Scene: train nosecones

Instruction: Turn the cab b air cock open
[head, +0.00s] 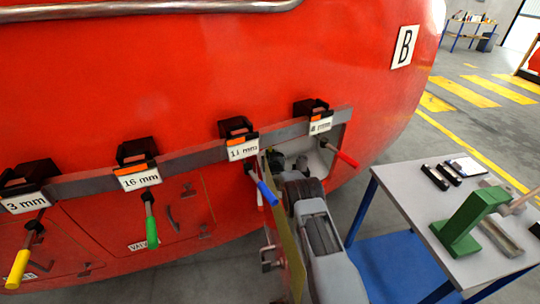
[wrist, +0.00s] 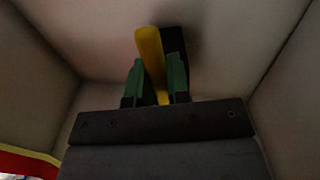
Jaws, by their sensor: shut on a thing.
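The air cock handle (wrist: 148,42) is a yellow lever inside a pale, boxed recess in the wrist view. My gripper (wrist: 157,78) has its two green fingers on either side of the lever, shut on it. The lever's top sticks out above the fingers and leans slightly left. A dark block stands just behind it to the right. In the head view my arm reaches into the open recess (head: 292,150) in the red nosecone, below the B sign (head: 404,46). The cock and my fingertips are hidden there.
An open hatch door (head: 287,235) hangs left of my arm. Tools with blue (head: 267,192), red (head: 340,155), green (head: 151,230) and yellow (head: 18,268) handles hang from a labelled rail. A grey-topped table (head: 410,205) with a green stand (head: 468,222) is close on the right.

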